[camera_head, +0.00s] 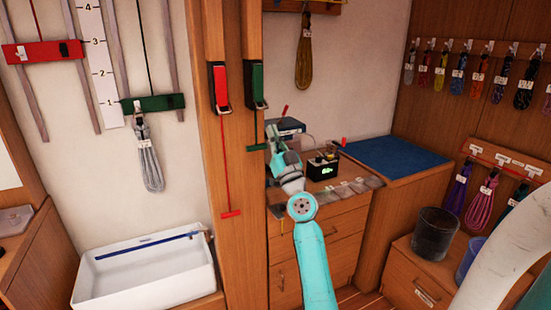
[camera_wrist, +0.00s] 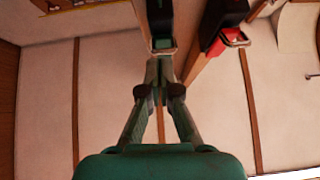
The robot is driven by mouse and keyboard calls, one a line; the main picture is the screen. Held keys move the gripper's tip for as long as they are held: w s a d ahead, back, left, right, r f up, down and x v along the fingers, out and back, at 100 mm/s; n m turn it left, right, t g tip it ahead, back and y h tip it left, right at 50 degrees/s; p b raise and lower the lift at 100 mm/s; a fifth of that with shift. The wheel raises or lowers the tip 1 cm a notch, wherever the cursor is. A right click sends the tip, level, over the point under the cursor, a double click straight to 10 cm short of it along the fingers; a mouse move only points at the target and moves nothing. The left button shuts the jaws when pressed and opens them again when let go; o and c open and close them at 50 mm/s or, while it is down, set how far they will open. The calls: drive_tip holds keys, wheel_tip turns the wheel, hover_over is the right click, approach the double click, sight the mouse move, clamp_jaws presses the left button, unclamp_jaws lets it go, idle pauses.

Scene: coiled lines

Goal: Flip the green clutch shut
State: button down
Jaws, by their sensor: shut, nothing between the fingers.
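The green clutch (camera_head: 257,84) is mounted on the wooden post, right of the red clutch (camera_head: 219,87). Its green lever lies along the dark body; I cannot tell whether it is fully shut. In the wrist view the green clutch (camera_wrist: 160,18) is straight ahead of my fingertips. My gripper (camera_head: 270,133) is near the post, below the green clutch in the head view. In the wrist view my gripper (camera_wrist: 159,62) has its fingers together and holds nothing. The tips overlap the clutch's near end; contact is unclear. The red clutch (camera_wrist: 230,38) is just to the right there.
A green line with a bar (camera_head: 256,148) and a red line with a bar (camera_head: 231,214) hang from the clutches. A wooden cabinet (camera_head: 315,235) stands behind my arm with a black box (camera_head: 322,167) on top. A white basin (camera_head: 145,285) is at lower left.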

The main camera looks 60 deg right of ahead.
wheel_tip(320, 180, down, 7)
drive_tip(key=shift+s, duration=0.3)
idle(0.4)
drive_tip(key=shift+a, duration=0.1)
idle(0.5)
drive_tip(key=a+f+g+y, duration=0.2)
drive_tip(key=a+f+y, duration=0.1)
drive_tip(key=a+f, duration=1.1)
drive_tip(key=s+a+f+g+y, duration=0.2)
drive_tip(key=s+a+f, duration=0.7)
drive_tip(key=a+f, duration=0.4)
drive_tip(key=s+a+n+g+y, duration=0.1)
drive_tip(key=s+a+n+y, duration=0.1)
drive_tip(key=s+a, duration=0.4)
drive_tip(key=s+a+f+n+g+y, duration=0.1)
drive_tip(key=s+a, duration=0.4)
drive_tip(key=s, duration=0.8)
drive_tip(key=s+a+f+n+g+y, duration=0.1)
drive_tip(key=s+a+n+y, duration=0.2)
drive_tip(key=s+a, duration=0.3)
drive_tip(key=s+y, duration=0.1)
drive_tip(key=s, duration=0.3)
drive_tip(key=shift+s+a+n+g+y, duration=0.15)
drive_tip(key=shift+a+n+g+y, duration=0.15)
drive_tip(key=shift+y, duration=0.1)
